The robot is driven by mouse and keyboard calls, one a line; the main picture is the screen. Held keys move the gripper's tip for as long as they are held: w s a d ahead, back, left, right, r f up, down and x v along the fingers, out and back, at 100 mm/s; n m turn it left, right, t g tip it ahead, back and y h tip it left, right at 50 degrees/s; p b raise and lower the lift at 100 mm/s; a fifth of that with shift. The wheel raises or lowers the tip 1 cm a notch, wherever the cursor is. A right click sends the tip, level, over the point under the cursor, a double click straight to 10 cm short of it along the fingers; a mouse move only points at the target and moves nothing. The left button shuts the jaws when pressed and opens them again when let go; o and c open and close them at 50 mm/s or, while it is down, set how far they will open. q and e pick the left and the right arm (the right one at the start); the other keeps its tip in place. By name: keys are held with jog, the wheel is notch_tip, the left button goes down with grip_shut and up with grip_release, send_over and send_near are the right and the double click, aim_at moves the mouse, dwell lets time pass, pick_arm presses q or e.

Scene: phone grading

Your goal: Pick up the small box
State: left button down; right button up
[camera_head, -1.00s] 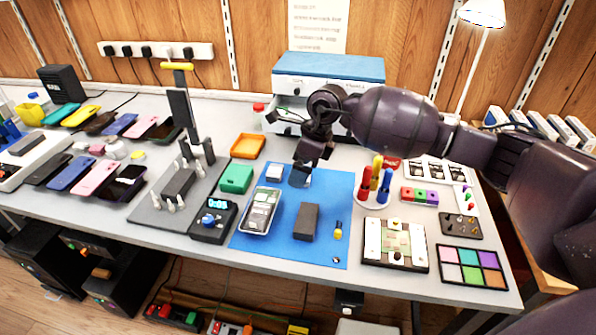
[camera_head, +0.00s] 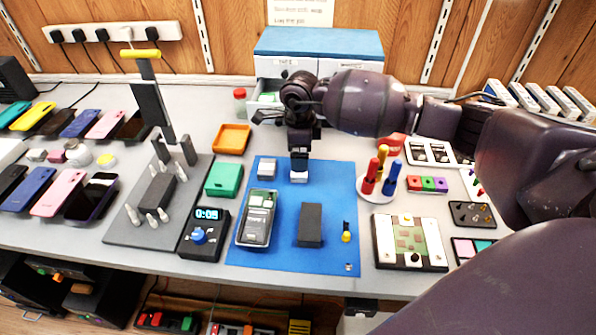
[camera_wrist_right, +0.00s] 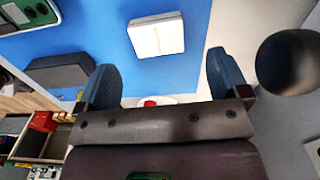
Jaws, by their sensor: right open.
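A small white box (camera_head: 299,177) lies on the blue mat near its back edge, directly below my right gripper in the head view. In the right wrist view the white box (camera_wrist_right: 157,35) sits flat on the mat, ahead of and between the open fingers. My right gripper (camera_head: 299,160) points down; in the wrist view the gripper (camera_wrist_right: 163,80) is open and empty, its two dark blue fingers apart from the box. A second small pale box (camera_head: 267,167) lies just left on the mat. My left gripper is not in view.
On the blue mat (camera_head: 275,262) lie an opened phone (camera_head: 257,217) and a dark block (camera_head: 310,225). A screwdriver holder (camera_head: 377,185) stands close on the right. A green box (camera_head: 223,179) and orange tray (camera_head: 233,138) stand left. A drawer unit (camera_head: 320,68) stands behind.

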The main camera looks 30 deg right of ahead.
jog(key=shift+a+f, duration=0.1)
jog(key=shift+f, duration=0.35)
notch_tip(320, 180, down, 4)
jog(key=shift+s+f+b, duration=0.1)
jog(key=shift+f+b, duration=0.15)
jog(key=shift+b, duration=0.25)
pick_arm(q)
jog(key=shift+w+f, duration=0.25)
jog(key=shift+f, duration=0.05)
pick_arm(e)
jog(key=shift+r, duration=0.1)
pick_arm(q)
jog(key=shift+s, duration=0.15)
pick_arm(e)
jog(key=c, duration=1)
jog(key=shift+r, duration=0.1)
